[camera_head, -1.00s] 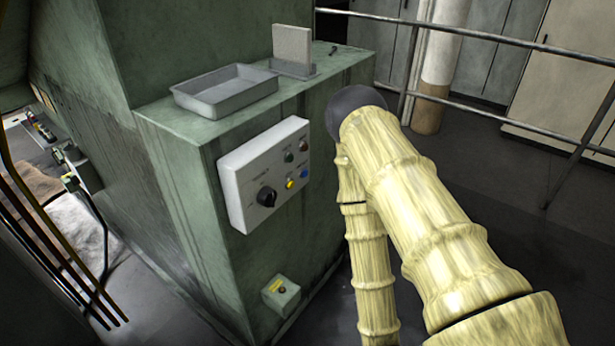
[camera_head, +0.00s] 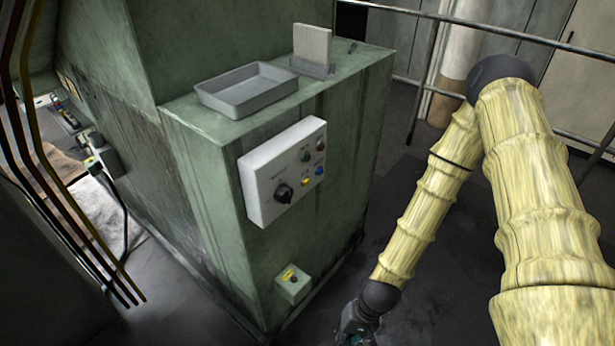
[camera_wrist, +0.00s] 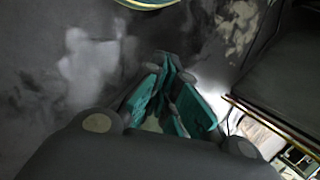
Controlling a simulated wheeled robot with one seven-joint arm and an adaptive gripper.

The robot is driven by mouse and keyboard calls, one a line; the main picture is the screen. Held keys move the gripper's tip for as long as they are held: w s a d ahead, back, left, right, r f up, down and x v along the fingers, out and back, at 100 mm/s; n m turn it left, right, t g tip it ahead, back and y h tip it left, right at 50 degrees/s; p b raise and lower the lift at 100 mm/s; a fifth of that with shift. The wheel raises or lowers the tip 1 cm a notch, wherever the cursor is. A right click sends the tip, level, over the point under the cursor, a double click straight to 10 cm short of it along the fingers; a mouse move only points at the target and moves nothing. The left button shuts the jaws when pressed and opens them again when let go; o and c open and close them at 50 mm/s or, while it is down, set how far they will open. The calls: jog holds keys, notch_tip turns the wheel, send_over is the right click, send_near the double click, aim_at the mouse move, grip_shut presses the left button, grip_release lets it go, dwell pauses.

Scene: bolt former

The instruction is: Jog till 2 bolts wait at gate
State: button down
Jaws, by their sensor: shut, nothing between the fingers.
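A white control panel (camera_head: 283,172) is on the side of the green machine. It has a black rotary knob (camera_head: 283,192), a yellow button (camera_head: 305,182), a blue button (camera_head: 319,170), a green button (camera_head: 306,155) and a red button (camera_head: 320,144). Its lettering is too small to read. My gripper (camera_head: 355,338) is at the bottom edge of the head view, low and to the right of the machine, apart from the panel. In the wrist view its teal fingers (camera_wrist: 168,66) are shut and empty. I cannot make out the gate or any bolts waiting at it.
A grey tray (camera_head: 246,104) and an upright pale plate in a holder (camera_head: 312,45) stand on the machine's ledge. A small dark item (camera_head: 352,46) lies beside them. A small box with a yellow label (camera_head: 292,284) is low on the machine. A railing (camera_head: 480,25) runs behind.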

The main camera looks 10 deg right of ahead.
aim_at(307, 182)
jog(key=w+d+r+m+t+y+p, duration=0.1)
jog(key=w+d+r+t+y+p, duration=0.1)
jog(key=w+r, duration=0.8)
jog(key=w+d+r+m+t+y+p, duration=0.1)
jog(key=w+d+r+y+p, duration=0.2)
jog(key=w+r, duration=0.8)
notch_tip(307, 182, up, 9)
jog(key=y+p, duration=0.2)
jog(key=y, duration=0.1)
jog(key=shift+w+d+f+t+y, duration=0.2)
jog(key=shift+w+t+y, duration=0.1)
jog(key=shift+t+y, duration=0.1)
jog(key=shift+a, duration=0.1)
jog(key=w+a+b, duration=0.4)
jog(key=w+a, duration=0.1)
jog(key=w, duration=0.2)
jog(key=shift+a, duration=0.15)
jog(key=shift+w+a+f, duration=0.1)
jog(key=shift+w+a+b, duration=0.25)
jog(key=shift+b, duration=0.2)
